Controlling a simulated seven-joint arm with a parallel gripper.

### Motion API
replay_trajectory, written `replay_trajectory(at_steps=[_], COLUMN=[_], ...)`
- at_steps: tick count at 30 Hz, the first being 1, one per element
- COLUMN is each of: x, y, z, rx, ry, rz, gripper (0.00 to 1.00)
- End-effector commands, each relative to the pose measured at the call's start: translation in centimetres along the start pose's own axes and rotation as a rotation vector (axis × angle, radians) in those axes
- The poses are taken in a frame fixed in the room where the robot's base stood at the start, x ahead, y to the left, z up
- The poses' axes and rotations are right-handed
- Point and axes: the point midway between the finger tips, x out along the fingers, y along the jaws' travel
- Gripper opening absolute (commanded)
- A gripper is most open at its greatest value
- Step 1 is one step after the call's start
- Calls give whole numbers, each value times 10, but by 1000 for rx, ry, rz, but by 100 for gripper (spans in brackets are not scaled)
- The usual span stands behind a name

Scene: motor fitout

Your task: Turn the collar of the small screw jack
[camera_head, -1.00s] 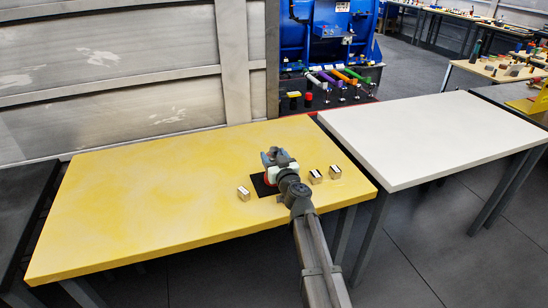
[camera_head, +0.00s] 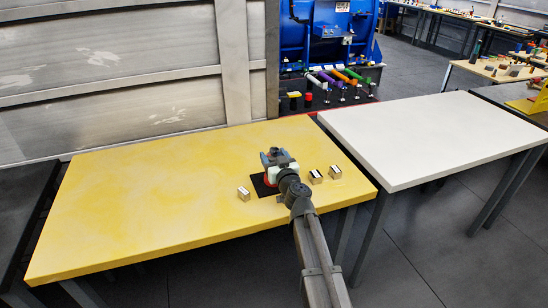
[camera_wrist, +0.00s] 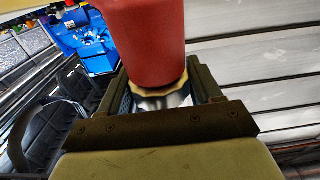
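The small screw jack shows in the wrist view as a red body (camera_wrist: 147,40) with a scalloped brass-coloured collar (camera_wrist: 160,92) and a silvery part by it. In the head view only a bit of its red body (camera_head: 268,182) shows beside my gripper (camera_head: 277,157); the rest is hidden. In the wrist view my gripper (camera_wrist: 163,97) has one finger on each side of the collar and silvery part. The fingers are close to them, but I cannot tell whether they press on them.
The jack stands on a dark mat (camera_head: 259,187) on the yellow table (camera_head: 150,195). Small metal blocks stand nearby: one (camera_head: 244,194) left of the mat and two (camera_head: 316,177) (camera_head: 335,172) to the right. The table's left half and the white table (camera_head: 420,135) are clear.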

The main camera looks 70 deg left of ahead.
Motion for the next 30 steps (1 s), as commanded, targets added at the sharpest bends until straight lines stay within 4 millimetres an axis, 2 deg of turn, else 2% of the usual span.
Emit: replay_trajectory(at_steps=[1, 6, 17, 23, 30], x=[0, 0, -4, -22, -64], y=[0, 0, 0, -1, -1], z=[-1, -1, 0, 0, 0], rx=[1, 1, 0, 0, 0], ry=[2, 1, 0, 0, 0], rz=[-1, 0, 0, 0, 0], gripper=[69, 84, 84, 84, 84])
